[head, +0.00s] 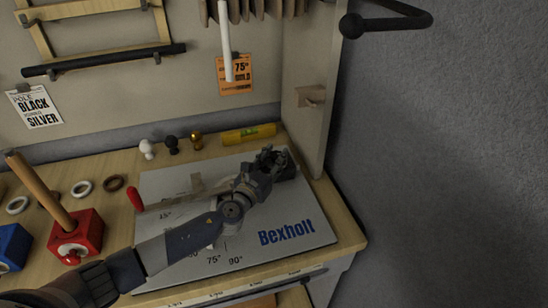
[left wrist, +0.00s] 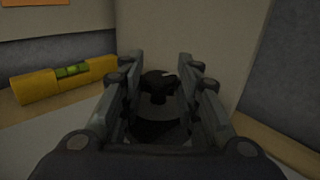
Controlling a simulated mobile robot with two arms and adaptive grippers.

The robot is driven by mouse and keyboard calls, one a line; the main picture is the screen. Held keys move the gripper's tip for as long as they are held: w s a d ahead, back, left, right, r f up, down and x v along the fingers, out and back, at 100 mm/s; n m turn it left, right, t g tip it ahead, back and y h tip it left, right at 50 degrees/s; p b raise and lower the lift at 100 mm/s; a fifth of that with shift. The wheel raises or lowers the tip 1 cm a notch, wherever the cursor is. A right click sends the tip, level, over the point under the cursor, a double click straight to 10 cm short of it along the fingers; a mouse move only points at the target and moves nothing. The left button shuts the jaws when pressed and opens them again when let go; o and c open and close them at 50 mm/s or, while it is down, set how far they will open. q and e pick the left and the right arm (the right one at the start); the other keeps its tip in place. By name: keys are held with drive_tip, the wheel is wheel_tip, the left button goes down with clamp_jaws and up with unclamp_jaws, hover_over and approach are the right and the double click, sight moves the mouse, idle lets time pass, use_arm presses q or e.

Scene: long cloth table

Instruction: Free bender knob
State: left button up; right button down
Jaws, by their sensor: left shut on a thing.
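The bender is a grey plate (head: 165,183) marked "Bexholt" with angle marks, lying on the wooden bench. Its lever has a red grip (head: 135,199) pointing left; my left arm crosses over part of it. My left gripper (head: 276,161) is at the plate's back right corner. It is shut on a dark round knob (left wrist: 158,82), seen between the fingers in the left wrist view. In the head view the fingers mostly hide the knob. I cannot tell whether it still sits on the bender. My right gripper is not in view.
A yellow level (head: 249,134) lies behind the plate. White, black and gold knobs (head: 196,141) stand left of it. A red block (head: 77,235) with a wooden stick and several rings are at left. An upright side panel (head: 310,90) stands close right of my gripper.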

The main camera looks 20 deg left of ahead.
use_arm(q)
drive_tip(key=shift+d+r+n+y+p, duration=0.1)
drive_tip(key=shift+d+n+y+p, duration=0.1)
drive_tip(key=shift+n+y+p, duration=0.75)
drive_tip(key=n+y, duration=0.1)
drive_tip(key=y, duration=0.1)
drive_tip(key=shift+d+y, duration=0.15)
drive_tip(key=shift+y, duration=0.2)
drive_tip(key=n+y, duration=0.2)
drive_tip(key=shift+d+y, duration=0.15)
drive_tip(key=shift+y, duration=0.25)
drive_tip(key=shift+f+n+g+y, duration=0.2)
drive_tip(key=shift+n+g+y, duration=0.25)
drive_tip(key=shift+y, duration=0.35)
drive_tip(key=n+y, duration=0.1)
drive_tip(key=g+y+b, duration=0.1)
drive_tip(key=shift+w+d+f+n+y, duration=0.1)
drive_tip(key=shift+d+n+y, duration=0.05)
drive_tip(key=shift+n+y, duration=0.2)
drive_tip(key=n+g+y+b, duration=0.1)
drive_tip(key=y+b, duration=0.1)
drive_tip(key=n+g+y+b, duration=0.2)
drive_tip(key=b, duration=0.1)
drive_tip(key=n+g+y+b, duration=0.2)
drive_tip(key=shift+w+d+g, duration=0.2)
drive_tip(key=shift+w+g, duration=0.05)
drive_tip(key=shift+r+n+g+y+b, duration=0.2)
drive_tip(key=shift+n+g+y+b, duration=0.15)
drive_tip(key=shift+n+g+b, duration=0.5)
drive_tip(key=shift+r, duration=0.1)
